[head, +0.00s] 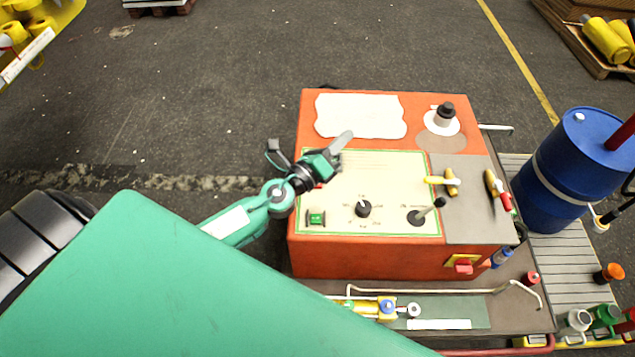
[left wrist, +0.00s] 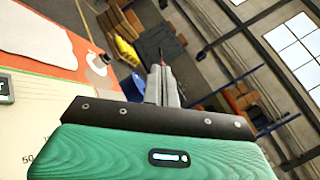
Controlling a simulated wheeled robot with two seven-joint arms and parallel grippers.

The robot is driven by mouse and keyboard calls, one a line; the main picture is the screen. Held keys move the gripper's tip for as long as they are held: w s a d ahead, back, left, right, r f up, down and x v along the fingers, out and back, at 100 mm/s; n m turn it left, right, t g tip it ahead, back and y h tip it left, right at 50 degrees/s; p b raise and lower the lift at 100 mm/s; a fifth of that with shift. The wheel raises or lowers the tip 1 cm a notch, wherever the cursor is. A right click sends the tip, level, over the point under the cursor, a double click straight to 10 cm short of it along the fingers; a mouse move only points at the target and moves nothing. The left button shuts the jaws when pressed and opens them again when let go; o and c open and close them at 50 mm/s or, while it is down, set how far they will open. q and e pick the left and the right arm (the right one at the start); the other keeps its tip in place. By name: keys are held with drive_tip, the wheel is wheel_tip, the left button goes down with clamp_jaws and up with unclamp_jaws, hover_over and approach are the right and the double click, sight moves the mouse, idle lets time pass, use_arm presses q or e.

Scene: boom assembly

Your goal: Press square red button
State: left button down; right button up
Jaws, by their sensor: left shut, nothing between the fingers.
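The orange control box (head: 370,262) has a cream panel (head: 390,175) on top. A small red patch (head: 319,185), which may be the square red button, shows at the panel's left edge beside my left gripper and is mostly hidden by it. A green square button (head: 316,218) sits below it. My left gripper (head: 342,141) is shut and empty over the panel's upper left part; I cannot tell whether it touches the panel. Its closed fingers also show in the left wrist view (left wrist: 165,88), pointing away past the box. My right gripper is not in view.
The panel has a black knob (head: 363,209) and a lever (head: 427,213). Yellow (head: 444,181) and red-tipped (head: 498,190) handles stand to the right. A red switch on a yellow plate (head: 464,264) is on the front. A blue barrel (head: 560,170) stands at right.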

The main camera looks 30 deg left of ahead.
use_arm(q)
wheel_tip(320, 180, down, 8)
drive_tip(key=w+d+m+g+h, duration=0.1)
drive_tip(key=m+g+h, duration=0.15)
drive_tip(key=m, duration=0.45)
drive_tip(key=w+m+g+h, duration=0.1)
drive_tip(key=w+m+g, duration=0.1)
drive_tip(key=m+g, duration=0.35)
drive_tip(key=w+a+f+m+g+y, duration=0.1)
drive_tip(key=a+f+m+g+y, duration=0.1)
drive_tip(key=a+f+m+y, duration=0.3)
drive_tip(key=a+f+m, duration=0.3)
drive_tip(key=a, duration=0.2)
drive_tip(key=shift+w+a+f+g, duration=0.35)
drive_tip(key=shift+a+f+g, duration=0.05)
drive_tip(key=shift+f+m, duration=0.1)
drive_tip(key=shift+m, duration=0.15)
wheel_tip(320, 180, down, 8)
drive_tip(key=b, duration=0.5)
drive_tip(key=shift+f+b, duration=0.3)
drive_tip(key=shift+b, duration=0.2)
